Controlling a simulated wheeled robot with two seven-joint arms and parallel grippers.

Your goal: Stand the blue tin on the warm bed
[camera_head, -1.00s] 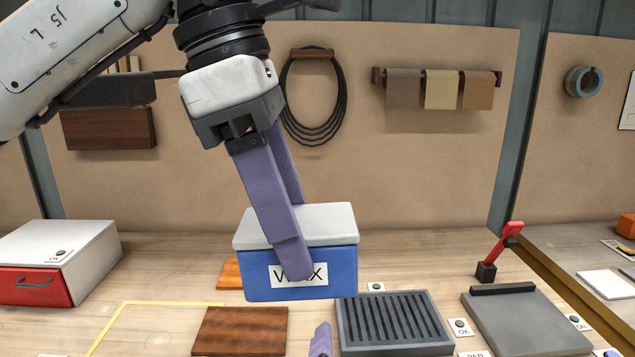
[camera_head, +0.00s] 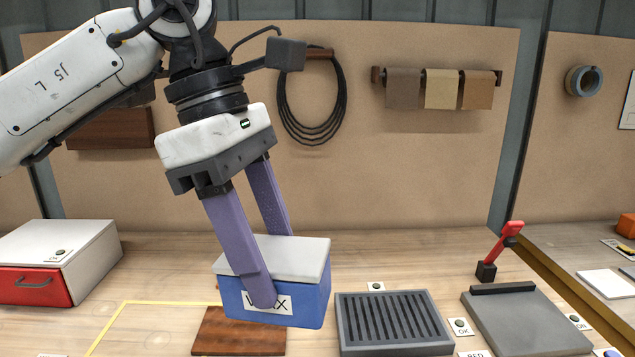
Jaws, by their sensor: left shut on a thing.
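The blue tin (camera_head: 308,303) is a box with a pale grey lid (camera_head: 290,257) and a white label, partly covered by a finger. My left gripper (camera_head: 272,268) is shut on the tin, with its purple fingers across the front and back sides. The tin looks slightly tilted and appears above the bench, in front of part of a brown wooden board (camera_head: 240,338). A flat grey plate (camera_head: 525,322) with a black bar along its back lies to the right. A partly cut-off card (camera_head: 474,354) near it seems to read "BED". My right gripper is out of view.
A dark slatted tray (camera_head: 392,322) lies between the tin and the grey plate. A red-handled lever (camera_head: 500,248) stands behind the plate. A white box with a red drawer (camera_head: 60,262) is at the left. Yellow tape lines mark the bench.

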